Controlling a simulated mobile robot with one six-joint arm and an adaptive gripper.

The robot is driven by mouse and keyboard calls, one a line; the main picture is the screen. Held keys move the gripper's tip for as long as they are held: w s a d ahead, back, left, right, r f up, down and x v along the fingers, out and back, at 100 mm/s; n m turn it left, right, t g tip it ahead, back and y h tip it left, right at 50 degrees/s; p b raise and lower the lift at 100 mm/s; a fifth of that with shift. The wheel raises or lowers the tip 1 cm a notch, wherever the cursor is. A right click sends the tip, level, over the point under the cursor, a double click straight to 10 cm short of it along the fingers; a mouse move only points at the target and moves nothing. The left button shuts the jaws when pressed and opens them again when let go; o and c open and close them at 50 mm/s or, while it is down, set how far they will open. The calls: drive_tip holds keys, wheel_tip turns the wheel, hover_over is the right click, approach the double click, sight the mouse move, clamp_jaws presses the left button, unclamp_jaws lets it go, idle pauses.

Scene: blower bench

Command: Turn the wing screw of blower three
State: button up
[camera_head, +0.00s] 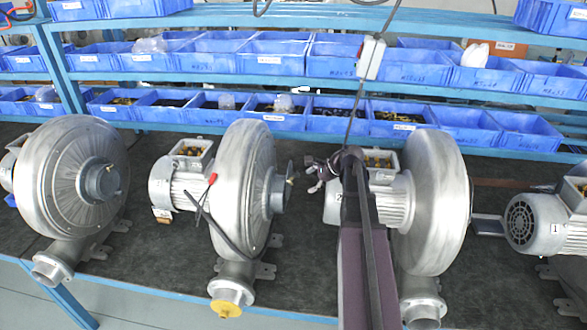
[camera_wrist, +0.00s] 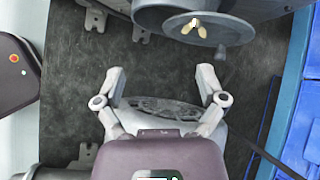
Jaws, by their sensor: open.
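The blower I take as blower three (camera_head: 245,190) stands left of the motor marked 2 on the bench; I cannot read a number on it. Its round hub (camera_head: 276,190) faces right, toward my gripper. The brass wing screw (camera_wrist: 195,27) stands out from the hub's face at the top of the wrist view; it is tiny in the head view (camera_head: 291,179). My gripper (camera_head: 312,174) is open and empty, a short gap right of the hub. In the wrist view my gripper's fingers (camera_wrist: 161,76) are spread, below and slightly left of the screw, not touching it.
Blower two (camera_head: 434,190) stands close behind my gripper; its motor grille (camera_wrist: 160,106) shows between the fingers. Another blower (camera_head: 70,180) stands left, and a motor marked 1 (camera_head: 535,225) right. A cable with a red clip (camera_head: 213,178) drapes blower three. Blue bins (camera_head: 275,63) line the shelves behind.

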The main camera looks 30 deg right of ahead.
sight(291, 181)
drive_tip(key=d+r+m, duration=0.1)
drive_tip(key=d+r+p, duration=0.1)
drive_tip(key=d, duration=0.1)
drive_tip(key=d+r+m+t, duration=0.1)
drive_tip(key=r, duration=0.1)
drive_tip(key=shift+w+d+m, duration=0.2)
drive_tip(key=shift+w+m, duration=0.1)
drive_tip(key=shift+w, duration=0.1)
drive_tip(key=shift+f, duration=0.2)
drive_tip(key=b+x, duration=0.8)
drive_tip(key=x, duration=0.5)
drive_tip(key=shift+w+a+b, duration=0.25)
drive_tip(key=shift+w+b, duration=0.05)
drive_tip(key=shift+w, duration=0.05)
drive_tip(key=shift+c, duration=0.2)
drive_tip(key=shift+r, duration=0.1)
drive_tip(key=c, duration=1.1)
